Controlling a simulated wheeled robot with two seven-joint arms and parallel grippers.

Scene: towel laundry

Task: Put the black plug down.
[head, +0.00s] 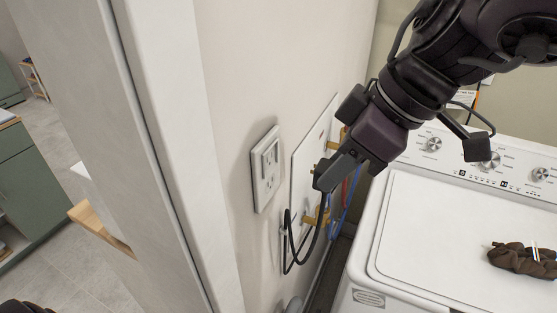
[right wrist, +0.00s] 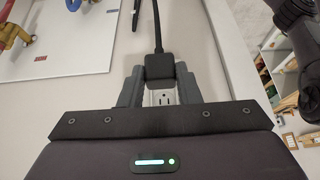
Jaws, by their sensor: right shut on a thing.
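The black plug (right wrist: 160,68) is held between the two fingers of my right gripper (right wrist: 158,87) in the right wrist view. In the head view my right gripper (head: 328,178) is in front of the wall, to the right of the white outlet (head: 265,170) and apart from it; its fingers mostly hide the plug there. The black cord (head: 290,245) hangs from the gripper in a loop beside the wall. The outlet (right wrist: 164,97) shows beyond the plug in the right wrist view, with open slots. My left gripper is not in view.
A white washing machine (head: 400,230) stands at the right, with a crumpled brown cloth (head: 525,260) on its lid. Brass valves and blue and red hoses (head: 345,200) are on the wall behind the gripper. A white door frame (head: 165,130) stands at the left. Most of the lid is clear.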

